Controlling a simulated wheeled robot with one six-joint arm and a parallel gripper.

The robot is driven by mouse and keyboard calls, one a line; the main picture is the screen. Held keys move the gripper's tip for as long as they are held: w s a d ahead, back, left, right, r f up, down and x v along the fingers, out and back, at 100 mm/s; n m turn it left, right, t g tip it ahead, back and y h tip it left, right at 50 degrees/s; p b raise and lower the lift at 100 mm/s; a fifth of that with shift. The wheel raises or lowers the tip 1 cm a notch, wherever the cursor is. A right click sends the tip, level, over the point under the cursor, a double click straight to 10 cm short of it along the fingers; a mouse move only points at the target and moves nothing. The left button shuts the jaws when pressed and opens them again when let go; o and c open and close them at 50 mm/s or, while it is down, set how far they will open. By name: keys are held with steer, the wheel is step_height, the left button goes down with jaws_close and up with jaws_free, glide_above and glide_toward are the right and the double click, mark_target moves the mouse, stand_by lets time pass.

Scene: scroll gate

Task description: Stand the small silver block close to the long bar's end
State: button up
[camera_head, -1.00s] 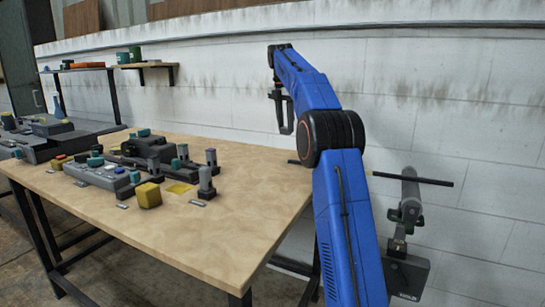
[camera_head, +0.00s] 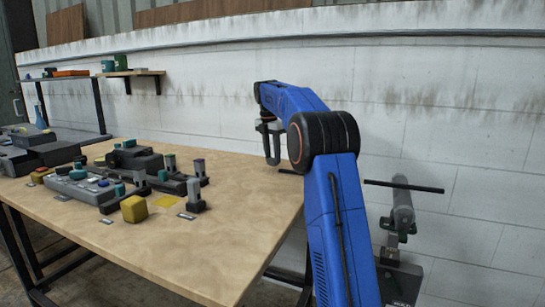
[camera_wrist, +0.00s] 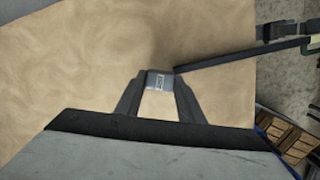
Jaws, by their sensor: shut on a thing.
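The small silver block (camera_wrist: 160,80) with a pale label is between my gripper's fingertips (camera_wrist: 159,88) in the wrist view. My gripper is shut on it, over the wooden table (camera_wrist: 80,60). The long dark bar (camera_wrist: 240,56) runs in from the right, and its end lies right beside the block's right corner. I cannot tell whether they touch, or whether the block rests on the table. In the head view my gripper (camera_head: 270,150) points down at the table's far right part, and the bar (camera_head: 405,186) sticks out past the table to the right.
A dark stand with a grey head (camera_head: 402,215) is under the bar beyond the table's right edge. The table's middle is clear. A white wall (camera_head: 480,120) stands behind.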

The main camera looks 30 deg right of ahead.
mark_target(270, 159)
steer(key=shift+f, duration=0.7)
steer(key=o, duration=1.1)
steer(key=shift+r, duration=0.1)
steer(key=shift+s+a+r, duration=0.1)
steer(key=shift+a+r, duration=0.15)
steer(key=shift+r, duration=1.9)
steer(key=shift+s+a+r, duration=0.1)
steer(key=shift+a+r, duration=0.1)
steer(key=shift+r, duration=1.95)
steer(key=shift+a+r, duration=0.25)
steer(key=shift+r, duration=1.9)
steer(key=shift+s, duration=0.1)
